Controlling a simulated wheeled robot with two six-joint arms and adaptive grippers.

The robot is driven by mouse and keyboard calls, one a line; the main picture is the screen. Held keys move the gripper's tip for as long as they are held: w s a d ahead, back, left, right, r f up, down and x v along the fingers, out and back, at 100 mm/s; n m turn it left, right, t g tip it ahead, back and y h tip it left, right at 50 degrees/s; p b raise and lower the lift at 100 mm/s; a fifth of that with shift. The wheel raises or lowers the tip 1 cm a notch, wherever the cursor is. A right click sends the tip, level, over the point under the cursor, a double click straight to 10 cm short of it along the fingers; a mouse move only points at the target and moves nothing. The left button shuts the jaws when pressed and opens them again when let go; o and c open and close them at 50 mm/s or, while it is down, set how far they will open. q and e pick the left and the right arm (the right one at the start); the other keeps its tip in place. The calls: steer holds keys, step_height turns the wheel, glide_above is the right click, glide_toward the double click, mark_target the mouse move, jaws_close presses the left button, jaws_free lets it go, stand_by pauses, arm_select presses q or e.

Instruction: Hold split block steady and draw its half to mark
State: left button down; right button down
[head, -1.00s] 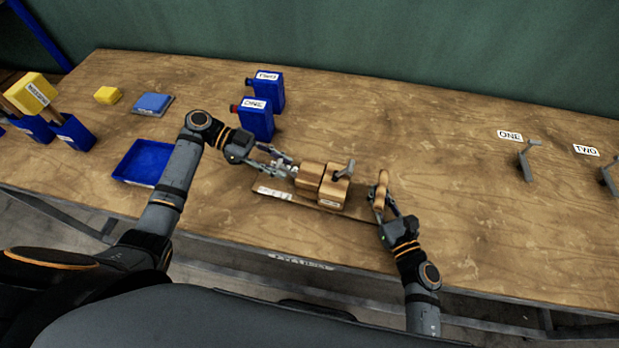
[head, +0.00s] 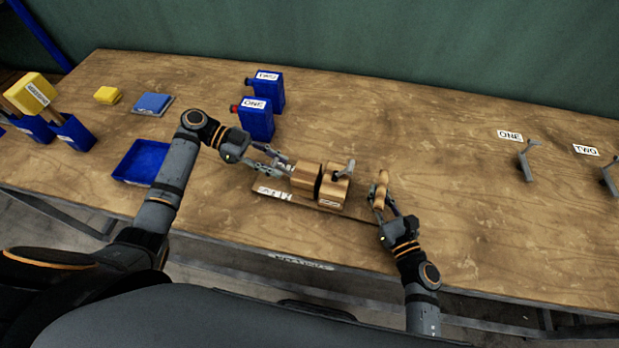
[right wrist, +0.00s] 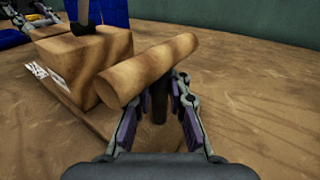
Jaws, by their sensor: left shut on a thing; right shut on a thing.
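The split wooden block sits on a thin wooden board (head: 352,211). Its left half (head: 305,180) and right half (head: 331,191) stand apart with a narrow dark gap. A grey lever (head: 344,171) tops the right half. My left gripper (head: 285,165) is shut at the left half's left side; the exact grip is hidden. My right gripper (head: 383,203) is shut on a wooden crossbar handle (head: 381,188), right of the block. In the right wrist view the handle (right wrist: 150,70) lies across the fingers, with a dark stem between them. White marks (head: 274,192) show on the board's left end.
Blue bottles ONE (head: 256,120) and TWO (head: 268,88) stand behind the left gripper. A blue tray (head: 141,162) lies to the left. Grey levers (head: 524,160) stand by labels at the right. The table between is clear.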

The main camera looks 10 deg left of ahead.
arm_select(q)
steer(key=shift+a, duration=0.3)
steer(key=c, duration=0.9)
jaws_free()
steer(key=shift+o, duration=0.2)
steer(key=s+v, duration=0.1)
steer(key=v, duration=1.1)
steer(key=shift+w, duration=0.45)
arm_select(e)
steer(key=c, duration=1.2)
jaws_free()
